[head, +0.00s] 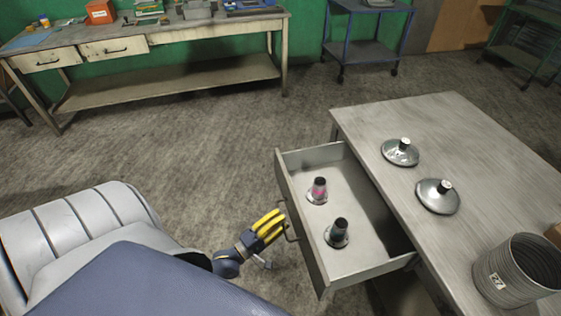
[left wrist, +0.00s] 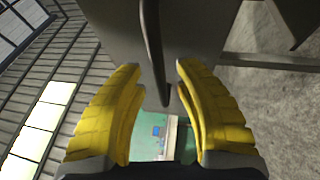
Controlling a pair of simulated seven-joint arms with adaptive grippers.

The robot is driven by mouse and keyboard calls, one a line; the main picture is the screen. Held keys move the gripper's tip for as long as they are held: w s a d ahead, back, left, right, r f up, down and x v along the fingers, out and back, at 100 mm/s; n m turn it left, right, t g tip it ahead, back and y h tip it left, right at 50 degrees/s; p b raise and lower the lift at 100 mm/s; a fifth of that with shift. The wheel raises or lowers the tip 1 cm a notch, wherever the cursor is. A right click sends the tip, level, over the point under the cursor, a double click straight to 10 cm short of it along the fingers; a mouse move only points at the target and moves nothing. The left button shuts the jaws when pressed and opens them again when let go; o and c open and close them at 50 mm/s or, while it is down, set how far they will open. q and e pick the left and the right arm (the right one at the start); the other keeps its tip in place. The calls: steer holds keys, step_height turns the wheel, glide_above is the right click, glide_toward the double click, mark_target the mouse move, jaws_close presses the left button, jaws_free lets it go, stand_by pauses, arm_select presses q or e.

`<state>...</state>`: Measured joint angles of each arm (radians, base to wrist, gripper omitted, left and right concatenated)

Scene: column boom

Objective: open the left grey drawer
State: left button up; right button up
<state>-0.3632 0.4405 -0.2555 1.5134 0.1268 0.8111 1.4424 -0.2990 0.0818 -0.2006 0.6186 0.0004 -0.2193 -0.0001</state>
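The grey drawer (head: 303,238) is pulled well out of the grey table (head: 455,130), on the table's left side in the head view. Its front bears a dark bar handle (head: 291,232), which also shows in the left wrist view (left wrist: 154,45). My left gripper (head: 279,222), with yellow fingers, is at the handle. In the left wrist view its fingers (left wrist: 158,76) are spread, one on each side of the handle, with gaps showing between them and the bar. My right gripper is in neither view.
Two small dark-topped objects (head: 318,190) (head: 338,234) stand in the drawer. Two round metal lids (head: 401,152) (head: 438,196) and a ribbed pot (head: 515,273) are on the table. A workbench (head: 190,35) stands at the back. The floor left of the drawer is clear.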

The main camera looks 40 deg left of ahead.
arm_select(q)
steer(key=v, duration=1.2)
steer(key=shift+w, duration=0.1)
